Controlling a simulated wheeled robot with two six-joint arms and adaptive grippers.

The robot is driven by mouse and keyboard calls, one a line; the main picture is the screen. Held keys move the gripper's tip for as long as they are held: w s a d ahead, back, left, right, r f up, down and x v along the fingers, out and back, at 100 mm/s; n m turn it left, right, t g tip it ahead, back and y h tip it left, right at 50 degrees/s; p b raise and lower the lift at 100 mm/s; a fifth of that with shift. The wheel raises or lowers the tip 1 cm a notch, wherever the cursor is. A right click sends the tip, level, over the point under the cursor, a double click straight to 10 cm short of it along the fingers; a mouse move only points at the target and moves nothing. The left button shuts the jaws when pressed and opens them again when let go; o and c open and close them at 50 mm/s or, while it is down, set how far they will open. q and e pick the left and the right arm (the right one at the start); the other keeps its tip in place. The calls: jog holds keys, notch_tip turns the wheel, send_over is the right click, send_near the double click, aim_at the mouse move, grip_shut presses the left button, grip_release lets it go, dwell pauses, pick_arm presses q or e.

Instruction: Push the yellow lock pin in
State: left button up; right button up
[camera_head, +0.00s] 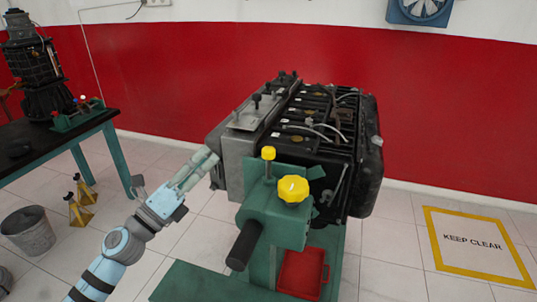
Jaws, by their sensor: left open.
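The yellow lock pin (268,154) stands upright, with its yellow head up, on top of the green stand head (274,212). A larger yellow star knob (293,189) sits just to its right and nearer. The dark engine (330,120) is mounted behind them. My left gripper (205,162) is open and empty, left of the pin beside the engine's grey end. It appears apart from the pin, and I cannot tell whether its fingertips touch the engine. My right gripper is not in view.
A black handle (244,245) sticks out from the stand toward me. A red tray (302,272) sits low on the stand. A dark workbench (50,145), a bucket (28,232) and yellow jack stands (79,210) are at left. Floor at right is clear, marked KEEP CLEAR (472,242).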

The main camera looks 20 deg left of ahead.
aim_at(269, 148)
pick_arm(q)
jog(key=w+d+m+g+h+p, duration=0.1)
jog(key=w+d+m+g, duration=0.1)
jog(key=d+m, duration=0.2)
jog(key=w+d+m+g+h+p, duration=0.1)
jog(key=w+d+m+g+h, duration=0.1)
jog(key=m, duration=0.4)
jog(key=w+d+r+m+g+h+p, duration=0.1)
jog(key=w+d+m+g, duration=0.3)
jog(key=d, duration=0.3)
jog(key=shift+m+h, duration=0.3)
jog(key=shift+m, duration=0.2)
jog(key=shift+c, duration=0.6)
grip_shut()
